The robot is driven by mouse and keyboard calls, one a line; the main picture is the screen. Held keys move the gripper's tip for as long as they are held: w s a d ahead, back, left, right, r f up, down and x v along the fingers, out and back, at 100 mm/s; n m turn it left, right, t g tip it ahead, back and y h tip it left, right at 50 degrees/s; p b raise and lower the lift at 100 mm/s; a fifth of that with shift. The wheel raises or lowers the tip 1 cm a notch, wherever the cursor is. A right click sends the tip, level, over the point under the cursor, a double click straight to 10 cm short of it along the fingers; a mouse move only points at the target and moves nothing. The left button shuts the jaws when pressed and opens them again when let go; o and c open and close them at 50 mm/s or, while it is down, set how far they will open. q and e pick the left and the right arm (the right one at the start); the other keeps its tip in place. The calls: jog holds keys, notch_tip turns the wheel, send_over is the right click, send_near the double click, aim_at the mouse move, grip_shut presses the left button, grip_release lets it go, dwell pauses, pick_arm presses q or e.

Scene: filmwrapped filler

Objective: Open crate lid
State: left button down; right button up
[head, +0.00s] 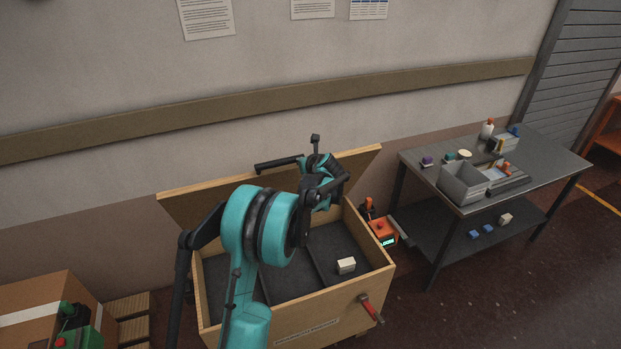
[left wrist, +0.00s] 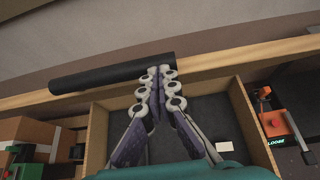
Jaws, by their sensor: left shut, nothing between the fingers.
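The wooden crate (head: 290,330) stands open against the wall. Its lid (head: 355,167) is raised and leans back, partly hidden by my left arm. A black bar handle (head: 277,164) lies along the lid's upper edge; it also shows in the left wrist view (left wrist: 105,74). My left gripper (left wrist: 160,72) is shut and empty, its fingertips at the right end of the bar. I cannot tell whether they touch it. In the head view my left wrist hides the fingers. A red-handled latch (head: 369,308) is on the crate's front. My right gripper is not in view.
A small white box (head: 346,265) lies on the crate's dark floor. An orange device (head: 382,233) stands right of the crate, beside a grey workbench (head: 555,165) with bins. A cardboard box (head: 40,300) and a pallet (head: 128,305) are at left.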

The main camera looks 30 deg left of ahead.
pick_arm(q)
jog(key=w+a+r+p, duration=0.2)
jog(key=w+a+r, duration=0.2)
jog(key=w+a, duration=0.3)
jog(key=shift+w+a+r+p, duration=0.15)
jog(key=shift+a+r+p, duration=0.2)
jog(key=shift+a, duration=0.3)
